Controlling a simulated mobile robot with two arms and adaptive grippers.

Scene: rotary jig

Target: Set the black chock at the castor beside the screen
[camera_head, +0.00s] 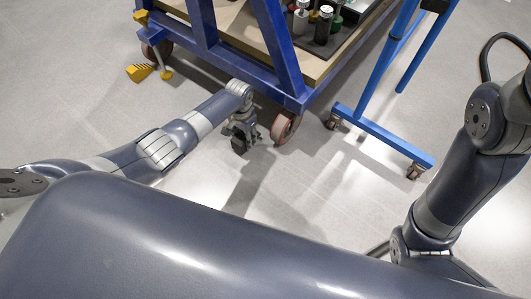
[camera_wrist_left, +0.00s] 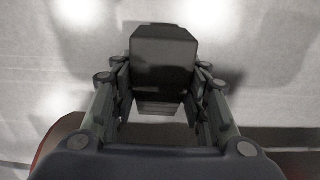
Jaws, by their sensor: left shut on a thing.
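My left gripper (camera_head: 242,135) reaches low over the floor and is shut on the black chock (camera_head: 238,146). In the left wrist view the black chock (camera_wrist_left: 165,55) sits between the two fingers (camera_wrist_left: 160,95). The castor with a reddish wheel (camera_head: 286,127) is under the near corner of the blue cart, just right of the gripper. A gap shows between the chock and this wheel. The screen's blue frame (camera_head: 383,134) stands to the right of that castor. Whether the chock touches the floor is unclear. My right gripper is out of view; only its arm shows.
The blue cart (camera_head: 243,66) carries bottles on top. A yellow chock (camera_head: 139,72) lies near its left castor (camera_head: 157,50). The screen's frame has small castors (camera_head: 333,121) of its own. Floor left of and in front of the gripper is clear.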

